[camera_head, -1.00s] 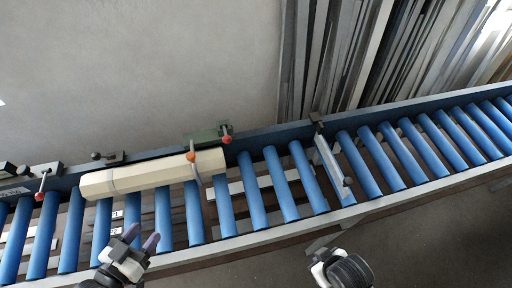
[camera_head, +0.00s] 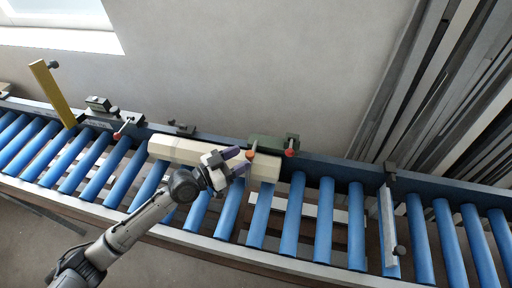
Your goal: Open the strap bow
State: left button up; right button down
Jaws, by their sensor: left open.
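A pale beige profile bundle (camera_head: 176,150) lies lengthwise on the blue rollers, against the back rail. Near its right end is a small orange ball knob (camera_head: 250,155), beside a green block (camera_head: 268,143) on the rail. I take this knob to be on the strap bow; the rest of the bow is mostly hidden behind my gripper. My left gripper (camera_head: 236,162) is open over the right part of the bundle. Its purple fingertips are just left of the knob; I cannot tell whether they touch it. My right gripper is out of view.
A red knob (camera_head: 290,153) stands at the right of the green block, and another red-tipped lever (camera_head: 119,134) on the rail at left. A yellow upright plate (camera_head: 53,94) is at far left, a grey crossbar (camera_head: 388,226) at right. Long profiles (camera_head: 440,90) lean on the wall.

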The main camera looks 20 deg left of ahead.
pick_arm(q)
jog(key=shift+p+x, duration=0.4)
jog(key=shift+x, duration=2.5)
jog(key=shift+s, duration=0.1)
jog(key=shift+c, duration=0.5)
grip_shut()
